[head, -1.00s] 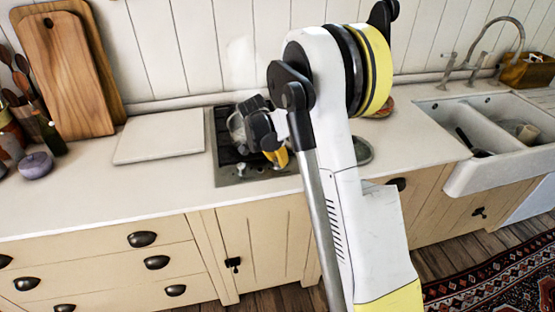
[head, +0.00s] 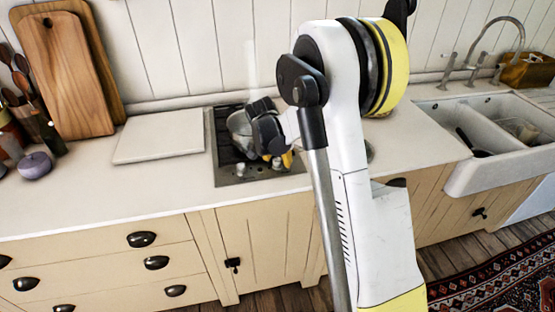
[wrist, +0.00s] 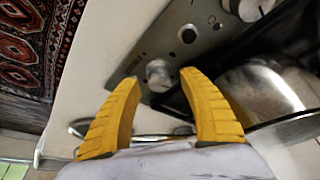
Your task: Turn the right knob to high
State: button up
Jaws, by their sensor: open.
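The hob's right knob (wrist: 158,75) is a short pale metal cylinder on the grey hob panel (wrist: 150,45). In the wrist view it shows between and just beyond the tips of my gripper (wrist: 160,83), whose two yellow fingers are open and apart. I cannot tell whether either finger touches it. A second knob (wrist: 248,9) shows near the top edge; in the head view this left knob (head: 241,169) stands at the hob's front. In the head view my gripper is mostly hidden behind my dark wrist, with only some yellow (head: 288,158) showing.
A shiny metal pot (wrist: 262,92) sits on the hob close beside the right finger. A thin metal rim (wrist: 75,130) lies near the left finger. A white board (head: 160,136) lies left of the hob, and the sink (head: 500,170) is to the right.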

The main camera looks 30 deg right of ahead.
jog(key=v, duration=1.2)
jog(key=shift+c, duration=0.6)
